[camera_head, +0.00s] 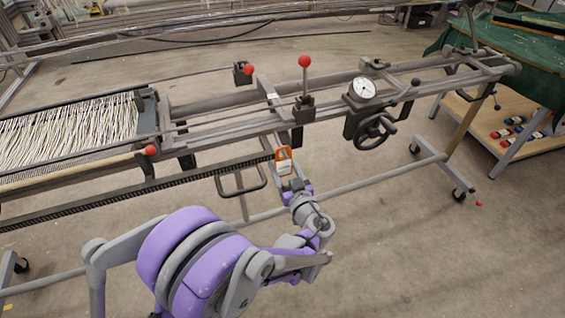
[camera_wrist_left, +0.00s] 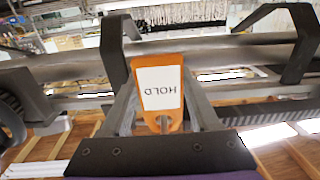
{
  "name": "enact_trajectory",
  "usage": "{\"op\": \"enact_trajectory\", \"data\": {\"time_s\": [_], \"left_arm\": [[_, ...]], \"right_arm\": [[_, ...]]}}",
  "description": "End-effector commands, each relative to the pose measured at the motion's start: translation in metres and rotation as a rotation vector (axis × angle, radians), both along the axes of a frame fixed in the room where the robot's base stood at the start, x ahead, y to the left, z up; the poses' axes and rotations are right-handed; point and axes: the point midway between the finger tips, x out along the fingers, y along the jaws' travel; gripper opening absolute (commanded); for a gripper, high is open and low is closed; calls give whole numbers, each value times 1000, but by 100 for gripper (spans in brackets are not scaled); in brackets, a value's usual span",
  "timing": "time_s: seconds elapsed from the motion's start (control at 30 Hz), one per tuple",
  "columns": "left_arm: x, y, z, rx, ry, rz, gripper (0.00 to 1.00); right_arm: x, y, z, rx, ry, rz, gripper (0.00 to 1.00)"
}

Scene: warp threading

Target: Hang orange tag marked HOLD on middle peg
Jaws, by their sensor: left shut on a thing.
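The orange tag (camera_head: 284,154) with a white label is at the tip of my left gripper (camera_head: 291,183), in front of the loom's lower front rail. In the left wrist view, the tag (camera_wrist_left: 160,88) lies between the two fingers of my left gripper (camera_wrist_left: 160,105), which is shut on it. Its label reads HOLD upside down, and a hole shows at its lower end. The frame rail is behind the tag, but I cannot tell the gap. I cannot make out the middle peg in either view. My right gripper is not in view.
The grey loom frame (camera_head: 230,115) crosses the scene, with red-knobbed levers (camera_head: 304,62), a dial (camera_head: 363,88) and a handwheel (camera_head: 374,131). White warp threads (camera_head: 70,125) lie at the left. A wooden shelf (camera_head: 500,128) stands at the right. Floor is open at lower right.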

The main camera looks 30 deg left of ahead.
Motion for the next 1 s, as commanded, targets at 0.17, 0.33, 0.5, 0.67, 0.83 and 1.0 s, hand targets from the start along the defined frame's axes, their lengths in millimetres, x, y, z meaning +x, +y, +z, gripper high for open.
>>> {"op": "enact_trajectory", "data": {"time_s": [0.17, 0.33, 0.5, 0.67, 0.83, 1.0], "left_arm": [[0, 0, 7, 0, 0, 0, 26], [0, 0, 9, 0, 0, 0, 26], [-4, -5, 8, 0, 0, 0, 26], [-8, -12, 8, -1, -1, -1, 26], [-13, -19, 8, -1, -1, 0, 26], [-18, -26, 8, -1, -1, -2, 26]], "right_arm": [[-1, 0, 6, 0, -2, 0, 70], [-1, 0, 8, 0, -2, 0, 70], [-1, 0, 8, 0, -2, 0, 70], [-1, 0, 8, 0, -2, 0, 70], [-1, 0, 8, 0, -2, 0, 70], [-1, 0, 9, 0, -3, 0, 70]]}}
